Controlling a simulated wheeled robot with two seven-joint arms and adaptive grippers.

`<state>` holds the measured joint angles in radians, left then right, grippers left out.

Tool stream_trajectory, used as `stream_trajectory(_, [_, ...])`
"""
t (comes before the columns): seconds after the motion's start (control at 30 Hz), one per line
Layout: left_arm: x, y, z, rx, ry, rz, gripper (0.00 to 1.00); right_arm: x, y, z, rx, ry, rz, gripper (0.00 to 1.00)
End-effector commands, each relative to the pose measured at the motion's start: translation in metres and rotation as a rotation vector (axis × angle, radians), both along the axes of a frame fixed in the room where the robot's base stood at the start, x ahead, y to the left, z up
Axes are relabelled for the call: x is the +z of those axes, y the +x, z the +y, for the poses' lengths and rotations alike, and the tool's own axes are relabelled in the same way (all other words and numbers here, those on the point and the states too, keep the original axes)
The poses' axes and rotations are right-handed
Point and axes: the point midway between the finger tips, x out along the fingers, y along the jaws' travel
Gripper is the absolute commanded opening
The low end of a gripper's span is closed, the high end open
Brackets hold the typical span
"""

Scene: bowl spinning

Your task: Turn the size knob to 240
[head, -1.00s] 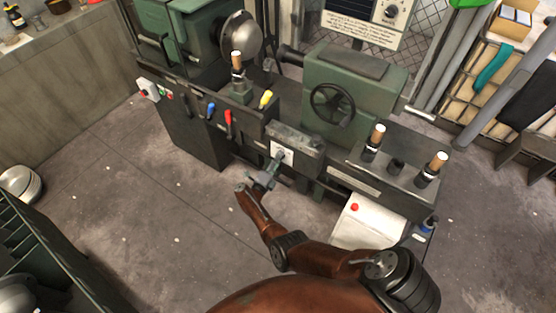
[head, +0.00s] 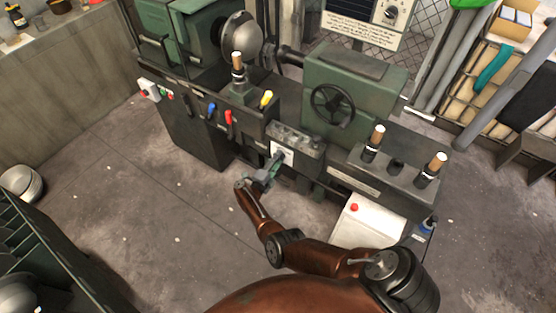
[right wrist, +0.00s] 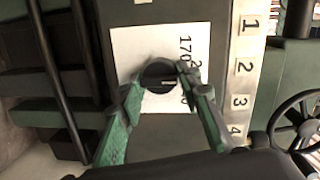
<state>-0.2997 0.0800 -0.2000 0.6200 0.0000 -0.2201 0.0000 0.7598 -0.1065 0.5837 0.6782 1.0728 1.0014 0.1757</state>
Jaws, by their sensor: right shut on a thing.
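The size knob (right wrist: 158,76) is a dark round knob on a white dial plate (right wrist: 124,48) in the right wrist view. Printed numbers stand around it, partly hidden by a finger; "170" is readable. The plate also shows on the machine's front in the head view (head: 289,156). My right gripper (head: 274,164), with green fingers, reaches up to the knob. In the right wrist view its fingers (right wrist: 163,90) are shut on the knob, one on each side. The knob's pointer setting is too small to read. My left gripper is out of view.
The green lathe carries a handwheel (head: 333,104), a red lever (head: 228,121), a blue lever (head: 211,109) and a yellow lever (head: 266,97) near the dial.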

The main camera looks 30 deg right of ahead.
Motion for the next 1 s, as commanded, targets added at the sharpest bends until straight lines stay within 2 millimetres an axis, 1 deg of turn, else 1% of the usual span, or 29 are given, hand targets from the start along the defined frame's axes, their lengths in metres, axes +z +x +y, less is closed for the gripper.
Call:
stream_trajectory(0.1, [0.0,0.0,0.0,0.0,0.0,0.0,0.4,0.002,0.002,0.0,0.001,-0.001,-0.004,0.07])
stream_trajectory(0.13, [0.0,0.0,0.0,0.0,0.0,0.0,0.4,0.002,0.002,0.0,0.001,-0.001,-0.004,0.34])
stream_trajectory(0.33, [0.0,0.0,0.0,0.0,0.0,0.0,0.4,0.002,0.001,0.0,0.001,-0.001,-0.003,0.47])
stream_trajectory(0.67, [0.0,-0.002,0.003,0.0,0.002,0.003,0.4,0.0,-0.001,0.003,0.001,0.001,-0.002,0.48])
stream_trajectory(0.77, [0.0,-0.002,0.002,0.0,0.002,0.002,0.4,0.0,-0.005,0.011,0.001,0.003,-0.003,0.48])
stream_trajectory(0.87, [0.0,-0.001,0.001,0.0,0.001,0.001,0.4,0.001,-0.011,0.023,0.0,0.004,-0.003,0.48])
stream_trajectory(1.0, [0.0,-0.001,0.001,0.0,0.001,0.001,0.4,0.004,-0.022,0.044,0.0,0.003,-0.002,0.48])
